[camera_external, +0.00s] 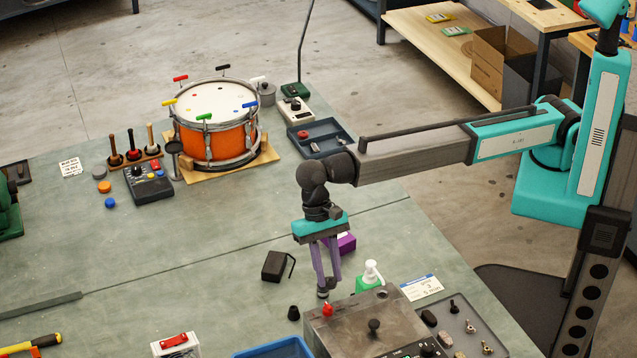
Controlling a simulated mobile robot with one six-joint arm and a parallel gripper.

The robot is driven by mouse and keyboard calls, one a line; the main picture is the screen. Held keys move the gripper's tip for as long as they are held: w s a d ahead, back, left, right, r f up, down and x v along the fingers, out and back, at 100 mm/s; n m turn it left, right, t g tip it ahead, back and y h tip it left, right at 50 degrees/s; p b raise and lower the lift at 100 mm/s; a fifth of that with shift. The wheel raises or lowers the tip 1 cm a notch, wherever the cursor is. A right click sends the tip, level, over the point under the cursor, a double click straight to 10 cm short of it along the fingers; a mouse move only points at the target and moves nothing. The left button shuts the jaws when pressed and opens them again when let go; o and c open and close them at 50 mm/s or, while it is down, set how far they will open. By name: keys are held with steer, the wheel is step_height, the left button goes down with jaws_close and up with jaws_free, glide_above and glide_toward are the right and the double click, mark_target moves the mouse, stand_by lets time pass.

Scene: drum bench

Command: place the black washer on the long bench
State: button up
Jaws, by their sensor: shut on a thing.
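My gripper (324,287) points down over the front middle of the grey-green bench top (180,260). Its purple fingers are close together on a small dark thing at their tips, taken to be the black washer (323,293); its shape is mostly hidden by the fingers. The gripper is just behind a grey box-shaped machine (350,325) with a red knob. I cannot tell whether the dark thing touches the bench top.
A black block (275,266) with a bent key and a small black cone (293,313) are left of the gripper. A purple box (345,243) and green bottle (370,276) are right. An orange drum (215,135) stands behind. The bench's left middle is clear.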

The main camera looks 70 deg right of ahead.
mark_target(328, 289)
steer(key=shift+f+p, duration=0.75)
steer(key=shift+f, duration=2.2)
steer(key=shift+f+p, duration=0.55)
steer(key=shift+f, duration=1.35)
steer(key=shift+f, duration=0.15)
steer(key=o, duration=1.1)
steer(key=shift+r, duration=0.2)
steer(key=shift+b+v, duration=1.75)
steer(key=shift+v, duration=4.2)
